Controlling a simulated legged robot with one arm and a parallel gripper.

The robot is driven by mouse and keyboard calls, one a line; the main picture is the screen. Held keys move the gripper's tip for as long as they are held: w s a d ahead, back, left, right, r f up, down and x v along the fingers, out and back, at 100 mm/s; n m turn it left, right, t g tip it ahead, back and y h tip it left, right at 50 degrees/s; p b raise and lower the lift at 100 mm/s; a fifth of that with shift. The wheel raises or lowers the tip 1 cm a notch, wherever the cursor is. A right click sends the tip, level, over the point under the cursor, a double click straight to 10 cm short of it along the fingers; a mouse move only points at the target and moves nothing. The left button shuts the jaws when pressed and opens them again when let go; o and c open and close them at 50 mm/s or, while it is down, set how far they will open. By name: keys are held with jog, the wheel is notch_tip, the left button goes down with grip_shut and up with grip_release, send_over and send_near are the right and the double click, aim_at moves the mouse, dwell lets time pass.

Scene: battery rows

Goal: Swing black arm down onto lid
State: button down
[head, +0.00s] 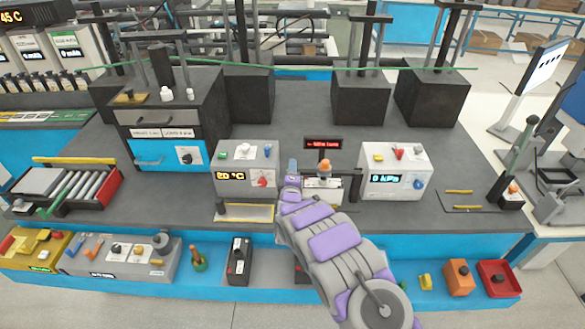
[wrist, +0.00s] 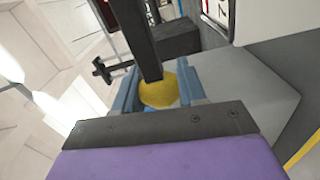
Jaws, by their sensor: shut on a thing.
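My gripper (wrist: 158,84) has its blue-grey fingers on both sides of a yellow knob (wrist: 157,95) in the wrist view, shut on it. The knob sits at the end of a black arm (wrist: 140,38) that runs up and away. In the head view my gripper (head: 292,168) is at the left of a small grey device (head: 323,192) at the middle of the bench. An orange knob (head: 325,163) and a dark bar (head: 345,173) show on that device. My arm covers its lower left part. I cannot clearly tell the lid apart.
A grey box with a temperature display (head: 246,170) stands to the left, and a white box with a pressure display (head: 394,172) to the right. A red-lit sign (head: 323,143) stands behind. A tall lever (head: 517,150) stands at the far right. The dark bench top between is mostly clear.

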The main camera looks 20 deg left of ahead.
jog(key=shift+s+f, duration=0.15)
jog(key=shift+f, duration=0.35)
jog(key=c, duration=0.7)
grip_release()
jog(key=shift+r, duration=0.1)
jog(key=p+v, duration=0.1)
jog(key=v, duration=1.6)
jog(key=shift+s+p, duration=0.1)
jog(key=shift+p, duration=0.25)
